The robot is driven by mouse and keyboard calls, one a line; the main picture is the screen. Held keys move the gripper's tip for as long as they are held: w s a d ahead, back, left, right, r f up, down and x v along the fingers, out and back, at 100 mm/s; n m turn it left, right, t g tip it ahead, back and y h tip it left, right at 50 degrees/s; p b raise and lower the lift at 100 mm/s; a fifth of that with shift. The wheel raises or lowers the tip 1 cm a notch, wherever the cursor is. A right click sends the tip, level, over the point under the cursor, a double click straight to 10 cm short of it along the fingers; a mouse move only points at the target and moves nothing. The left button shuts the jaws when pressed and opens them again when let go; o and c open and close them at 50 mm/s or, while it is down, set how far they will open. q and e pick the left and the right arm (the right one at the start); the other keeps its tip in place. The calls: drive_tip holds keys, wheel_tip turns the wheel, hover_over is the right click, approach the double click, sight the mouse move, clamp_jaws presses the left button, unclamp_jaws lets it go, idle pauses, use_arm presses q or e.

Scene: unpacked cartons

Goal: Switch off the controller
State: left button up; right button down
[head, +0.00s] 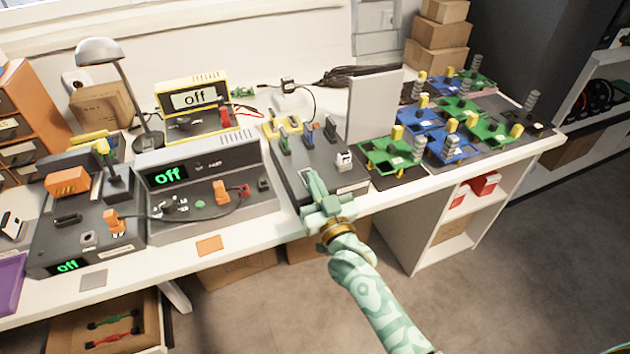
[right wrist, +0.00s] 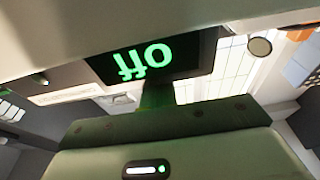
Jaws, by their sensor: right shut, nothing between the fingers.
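My right gripper (head: 311,183) is shut and empty, at the front edge of a dark grey box (head: 325,152) with several plugs on its top. Its arm comes up from the bottom right. The right wrist view shows a dark display (right wrist: 145,57) close by, reading "off" in green, upside down. In the head view, this box's front is partly hidden by the gripper, and I cannot tell whether they touch. Which unit is the controller is not labelled legibly. The grey bench unit (head: 205,205) and the left dark box (head: 75,232) also read "off" in green. My left gripper is not in view.
A yellow meter (head: 205,82) reading "off" stands behind the grey bench unit. A lamp (head: 100,52) stands at the back left. An orange card (head: 209,245) lies at the front edge.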

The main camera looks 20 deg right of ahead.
wheel_tip(320, 180, up, 5)
drive_tip(key=p, duration=0.4)
drive_tip(key=shift+s+f, duration=0.1)
drive_tip(key=shift+f, duration=0.05)
drive_tip(key=s+f+p, duration=0.1)
drive_tip(key=s+f, duration=0.4)
drive_tip(key=s, duration=0.4)
drive_tip(key=shift+d, duration=0.15)
drive_tip(key=shift+s+f, duration=0.1)
